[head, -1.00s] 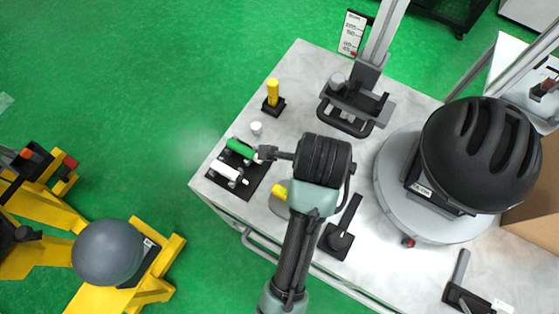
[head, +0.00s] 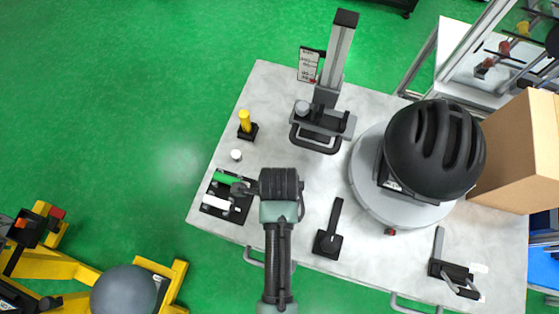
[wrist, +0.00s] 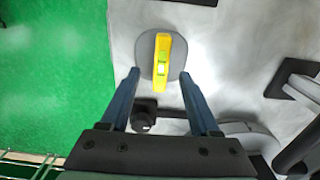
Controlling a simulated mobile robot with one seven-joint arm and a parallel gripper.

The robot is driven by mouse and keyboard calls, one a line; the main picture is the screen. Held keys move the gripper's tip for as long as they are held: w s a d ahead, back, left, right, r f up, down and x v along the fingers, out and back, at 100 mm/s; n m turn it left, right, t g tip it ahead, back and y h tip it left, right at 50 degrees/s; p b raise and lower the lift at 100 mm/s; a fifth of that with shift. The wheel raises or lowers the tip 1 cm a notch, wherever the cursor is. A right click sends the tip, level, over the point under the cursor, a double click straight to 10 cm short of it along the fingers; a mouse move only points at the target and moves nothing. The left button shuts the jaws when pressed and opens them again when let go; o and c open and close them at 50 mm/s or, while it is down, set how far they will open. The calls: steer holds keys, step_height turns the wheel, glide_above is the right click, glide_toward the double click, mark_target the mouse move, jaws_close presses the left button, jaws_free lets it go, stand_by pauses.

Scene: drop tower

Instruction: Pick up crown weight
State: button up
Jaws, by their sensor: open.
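In the wrist view a yellow level with a green vial (wrist: 162,61) sits on a flat, rounded grey piece (wrist: 147,57) on the light bench top. No label shows, so I cannot tell for sure that this grey piece is the crown weight. My gripper (wrist: 159,74) is open and empty, its two blue fingers spread to the left and right of the grey piece's near part. I cannot tell the height between fingertips and bench. In the head view my wrist and arm hide the grey piece and the fingertips.
A black helmet (head: 435,145) sits on a round grey base (head: 362,180) at the right. A black stand with a post (head: 328,240) is right of my arm. A black tray with green and white rollers (head: 218,212) lies left. The tower's column (head: 338,55) rises behind.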

steer(key=shift+d+f, duration=0.1)
steer(key=shift+f, duration=2.65)
steer(key=shift+f, duration=0.15)
jaws_close()
steer(key=shift+w, duration=0.1)
